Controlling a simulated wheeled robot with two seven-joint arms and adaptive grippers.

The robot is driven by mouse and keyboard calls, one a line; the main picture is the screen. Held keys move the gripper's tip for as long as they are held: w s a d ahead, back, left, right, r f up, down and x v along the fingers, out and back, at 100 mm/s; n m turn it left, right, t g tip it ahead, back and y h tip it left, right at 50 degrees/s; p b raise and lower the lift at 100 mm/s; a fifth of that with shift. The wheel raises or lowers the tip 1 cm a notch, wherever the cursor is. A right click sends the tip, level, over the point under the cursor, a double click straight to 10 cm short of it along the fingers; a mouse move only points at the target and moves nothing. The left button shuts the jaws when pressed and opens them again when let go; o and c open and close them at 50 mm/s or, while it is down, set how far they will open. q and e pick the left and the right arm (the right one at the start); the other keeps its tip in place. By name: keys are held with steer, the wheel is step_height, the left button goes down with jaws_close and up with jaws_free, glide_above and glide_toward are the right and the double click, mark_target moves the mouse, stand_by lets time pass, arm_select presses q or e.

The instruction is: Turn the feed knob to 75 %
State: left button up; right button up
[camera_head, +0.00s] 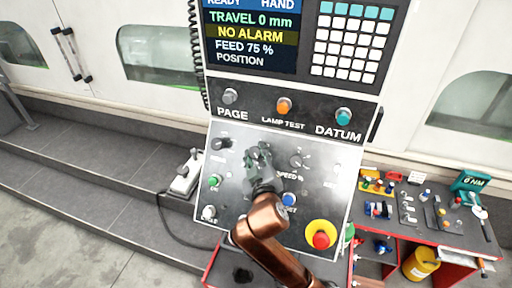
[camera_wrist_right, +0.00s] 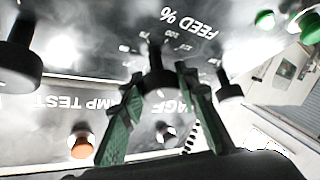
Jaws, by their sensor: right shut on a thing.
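The feed knob (camera_wrist_right: 158,80) is a dark knob on the grey panel, under upside-down "FEED %" lettering with a number scale in the right wrist view. My right gripper (camera_wrist_right: 157,88) has its two green fingers on either side of the knob, shut on it. In the head view my right gripper (camera_head: 260,158) reaches the middle of the sloped panel (camera_head: 240,205) and hides the feed knob. The screen (camera_head: 248,38) reads "FEED 75 %", "NO ALARM" and "TRAVEL 0 mm". My left gripper is not in view.
The speed knob (camera_head: 297,161) is just right of my right gripper. A blue button (camera_head: 289,200) and a red emergency button (camera_head: 321,239) on yellow lie lower right. Another dark knob (camera_head: 221,144) and a green button (camera_head: 214,181) are left. A tool table (camera_head: 430,232) stands right.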

steer(key=shift+n, duration=0.3)
steer(key=o, duration=1.2)
steer(key=shift+c, duration=0.2)
steer(key=shift+s, duration=0.15)
steer(key=s+d+r, duration=0.1)
steer(key=s, duration=1)
steer(key=shift+s+d+r, duration=0.3)
steer(key=shift+r, duration=0.05)
